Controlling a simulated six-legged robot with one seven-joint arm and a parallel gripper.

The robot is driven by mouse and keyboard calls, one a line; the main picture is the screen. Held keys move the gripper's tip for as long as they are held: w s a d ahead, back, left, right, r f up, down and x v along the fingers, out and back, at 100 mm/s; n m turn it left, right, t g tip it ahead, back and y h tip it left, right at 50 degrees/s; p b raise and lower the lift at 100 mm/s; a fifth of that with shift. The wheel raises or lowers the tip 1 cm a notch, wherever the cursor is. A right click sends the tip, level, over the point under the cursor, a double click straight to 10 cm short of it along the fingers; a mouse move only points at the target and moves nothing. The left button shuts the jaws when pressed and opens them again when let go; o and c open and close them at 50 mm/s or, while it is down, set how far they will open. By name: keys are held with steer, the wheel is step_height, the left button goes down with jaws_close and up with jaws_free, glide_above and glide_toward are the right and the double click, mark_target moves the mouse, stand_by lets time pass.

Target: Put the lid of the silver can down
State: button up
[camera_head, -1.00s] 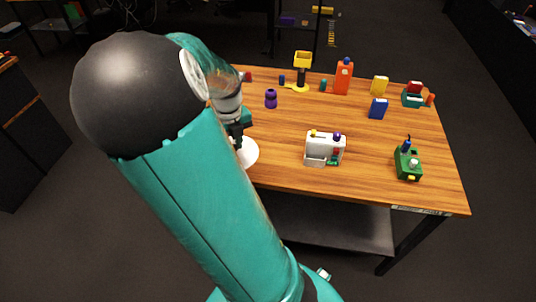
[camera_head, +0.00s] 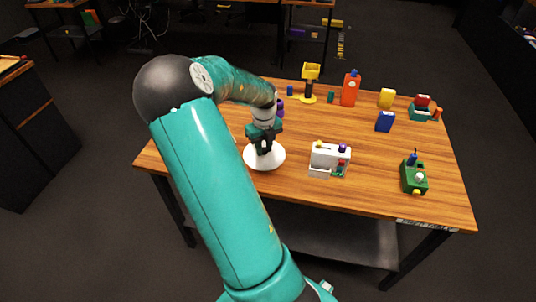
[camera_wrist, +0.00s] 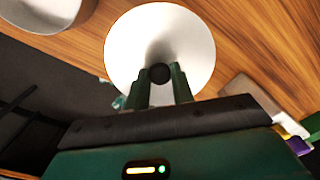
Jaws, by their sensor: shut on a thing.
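The lid is a pale, round disc (camera_head: 264,158) with a small dark knob (camera_wrist: 159,73). My gripper (camera_head: 264,148) is shut on the knob, and the disc lies beneath the fingers at the front of the wooden table. The lid (camera_wrist: 190,38) fills the upper middle of the wrist view, with my two green fingers on either side of the knob. I cannot tell whether the lid touches the tabletop or hangs just above it.
A white device (camera_head: 330,158) stands close to the right of the lid on the table (camera_head: 375,205). A green device (camera_head: 414,177) is at the front right. A blue block (camera_head: 384,121), an orange bottle (camera_head: 349,90) and a yellow stand (camera_head: 309,80) are farther back.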

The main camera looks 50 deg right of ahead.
mark_target(268, 154)
steer(key=shift+d+f, duration=0.85)
steer(key=shift+f, duration=0.2)
steer(key=shift+d+f, duration=0.2)
steer(key=shift+f, duration=1.5)
steer(key=shift+f, duration=0.15)
steer(key=o, duration=1)
step_height(268, 154, up, 12)
steer(key=shift+r, duration=0.2)
